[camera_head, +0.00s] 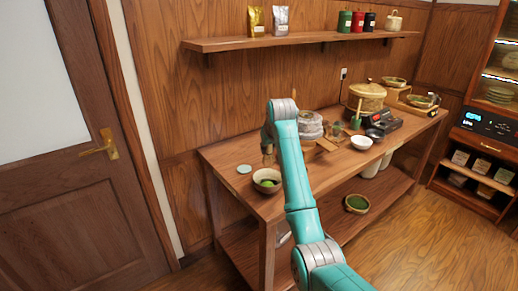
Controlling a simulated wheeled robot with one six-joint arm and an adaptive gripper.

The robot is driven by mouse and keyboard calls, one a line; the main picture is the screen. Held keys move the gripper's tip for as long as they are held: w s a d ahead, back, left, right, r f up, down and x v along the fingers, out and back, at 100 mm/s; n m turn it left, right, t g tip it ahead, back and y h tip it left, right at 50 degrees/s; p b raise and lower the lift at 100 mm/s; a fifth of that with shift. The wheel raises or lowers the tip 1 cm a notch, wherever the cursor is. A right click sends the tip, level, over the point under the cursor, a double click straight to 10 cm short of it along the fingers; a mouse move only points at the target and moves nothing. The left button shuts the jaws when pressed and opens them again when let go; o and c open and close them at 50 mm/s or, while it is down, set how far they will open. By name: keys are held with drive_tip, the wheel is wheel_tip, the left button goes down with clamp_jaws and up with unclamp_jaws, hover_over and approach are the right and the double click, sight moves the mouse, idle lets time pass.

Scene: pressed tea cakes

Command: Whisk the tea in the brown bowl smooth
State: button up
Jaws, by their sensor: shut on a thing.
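My gripper (267,152) is above the bowl, at the end of my teal arm, pointing down. It is shut on a small brownish thing that looks like the whisk (268,159); its lower end is small and hard to make out. A gap seems to show between it and the bowl, but I cannot tell its exact height. My arm hides part of the table right of the bowl.
A pale green disc (244,169) lies left of the bowl. A grey stone mill (310,127) stands behind my arm. A white bowl (362,143), a dark appliance (382,122) and a lidded wooden tub (367,94) are further right. A wall shelf (300,41) hangs above.

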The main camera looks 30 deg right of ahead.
sight(269, 157)
drive_tip(key=shift+s+a+f, duration=0.1)
drive_tip(key=shift+s+f, duration=0.05)
drive_tip(key=shift+f, duration=0.6)
drive_tip(key=shift+s+a+f, duration=0.1)
drive_tip(key=shift+s+f, duration=0.1)
drive_tip(key=shift+f, duration=0.5)
drive_tip(key=shift+s+a+f, duration=0.1)
drive_tip(key=shift+s+f, duration=0.05)
drive_tip(key=shift+f, duration=0.6)
drive_tip(key=shift+w+d+f, duration=0.1)
drive_tip(key=shift+w+f, duration=0.1)
drive_tip(key=shift+f, duration=0.8)
drive_tip(key=shift+w+d+f, duration=0.15)
drive_tip(key=shift+w+f, duration=0.05)
drive_tip(key=shift+f, duration=0.85)
drive_tip(key=shift+w+d+f, duration=0.1)
drive_tip(key=shift+w+f, duration=0.1)
drive_tip(key=shift+f, duration=0.8)
drive_tip(key=shift+a, duration=0.1)
